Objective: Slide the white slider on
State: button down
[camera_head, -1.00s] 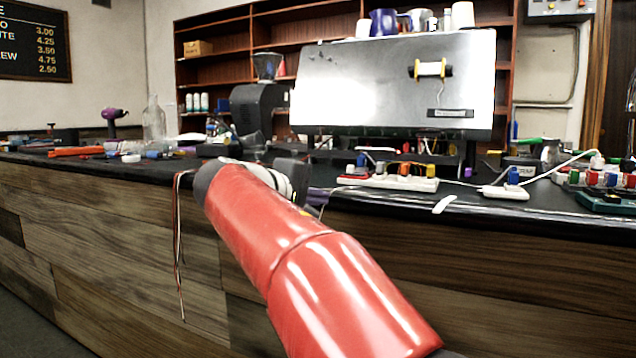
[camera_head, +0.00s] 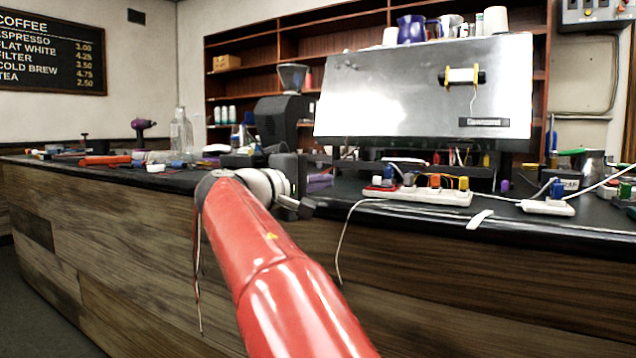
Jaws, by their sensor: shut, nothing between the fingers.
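My gripper (camera_head: 303,208) is at the end of my red arm, by the front edge of the black counter. It is small and dark here, shut and empty, and seems apart from the things on the counter. I cannot make out a white slider for certain. A white power strip (camera_head: 432,195) with several coloured plugs lies to the right of my gripper. A smaller white strip (camera_head: 546,207) with a blue plug lies further right. A small flat white piece (camera_head: 480,219) lies at the counter's front edge between them.
The steel brewer (camera_head: 420,95) stands behind the power strip, with a white spool (camera_head: 462,76) on its panel. A black grinder (camera_head: 281,120) stands left of it. Thin wires (camera_head: 198,270) hang over the wooden front, and a white cable (camera_head: 340,245) hangs right of my arm.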

aim_at(375, 179)
jog(key=x, duration=0.6)
jog(key=shift+p, duration=0.35)
jog(key=s+d, duration=0.1)
jog(key=s+d+b, duration=0.1)
jog(key=shift+d, duration=0.4)
jog(key=shift+s+d, duration=0.15)
jog(key=shift+d, duration=0.1)
jog(key=shift+s+d+f+b, duration=0.1)
jog(key=shift+s+d+b, duration=0.6)
jog(key=shift+d+b, duration=0.4)
jog(key=shift+a, duration=0.1)
